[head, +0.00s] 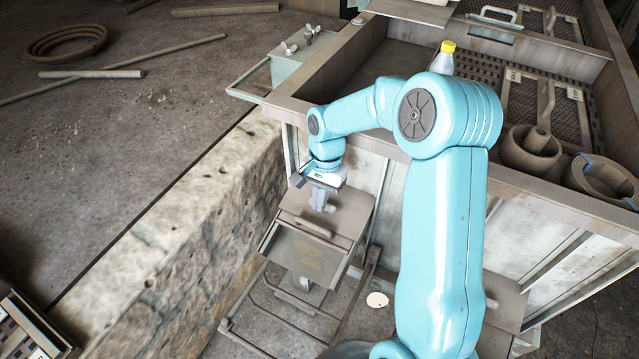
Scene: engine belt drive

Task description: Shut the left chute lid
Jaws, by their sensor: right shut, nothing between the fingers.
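The left chute lid (346,222) is a brown-grey plate with a bar handle (304,227) along its near side, low against the front of the large bin. A paler sloping panel (303,256) sits just below the handle. I cannot tell how far the lid stands open. My right gripper (320,206) points down at the lid, shut and empty. Its fingers cover part of the plate, and I cannot tell whether they touch it. My left gripper is not in view.
The bin's rim (350,140) rises behind the gripper. A stone wall (190,215) runs along the left. A bent metal frame (270,318) lies below the chute. A yellow-capped bottle (443,60) and pots (528,150) stand at upper right.

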